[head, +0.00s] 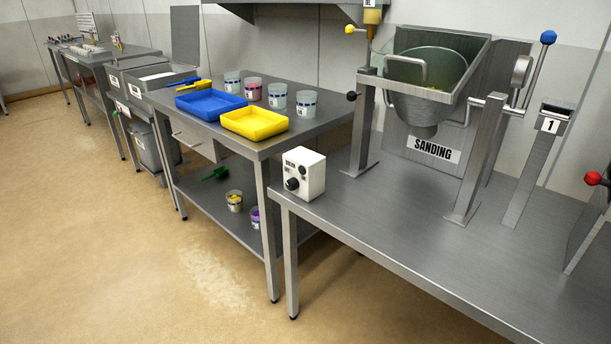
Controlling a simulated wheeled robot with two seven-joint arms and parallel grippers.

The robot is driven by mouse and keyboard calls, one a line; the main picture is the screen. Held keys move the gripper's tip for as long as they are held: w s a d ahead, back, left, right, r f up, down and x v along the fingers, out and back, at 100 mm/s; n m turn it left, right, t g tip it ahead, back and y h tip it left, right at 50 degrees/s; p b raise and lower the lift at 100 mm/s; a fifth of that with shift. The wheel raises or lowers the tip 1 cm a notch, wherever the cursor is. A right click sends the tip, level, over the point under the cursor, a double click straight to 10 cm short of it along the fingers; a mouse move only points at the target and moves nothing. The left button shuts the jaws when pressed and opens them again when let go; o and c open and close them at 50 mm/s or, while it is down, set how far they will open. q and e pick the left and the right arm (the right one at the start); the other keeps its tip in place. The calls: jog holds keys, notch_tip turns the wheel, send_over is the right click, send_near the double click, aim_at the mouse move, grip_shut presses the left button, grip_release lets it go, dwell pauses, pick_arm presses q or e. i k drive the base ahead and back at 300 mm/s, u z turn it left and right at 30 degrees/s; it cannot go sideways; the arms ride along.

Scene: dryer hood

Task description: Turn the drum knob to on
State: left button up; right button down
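A small white control box (314,176) stands on the near left corner of the steel bench. Its front face has a larger black knob (292,184) at the lower left, with smaller dark controls and lettering above it. The lettering is too small to read, so I cannot tell which control is labelled drum or how the knob is set. A metal drum (412,104) sits tilted in a steel frame behind the box, above a sign reading SANDING (433,150). Neither of my grippers shows in this view.
The bench top (390,215) is clear in front of the drum stand. A second table to the left holds a blue tray (208,104), a yellow tray (254,123) and several cups. A lever with a blue ball (548,37) and a red ball (592,178) stand at the right.

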aim_at(291, 185)
jog(key=u, duration=0.5)
jog(key=k, duration=1.15)
jog(key=u, duration=1.25)
jog(key=i, duration=3.2)
jog(key=z, duration=1.7)
jog(key=i, duration=0.95)
jog(key=z, duration=0.9)
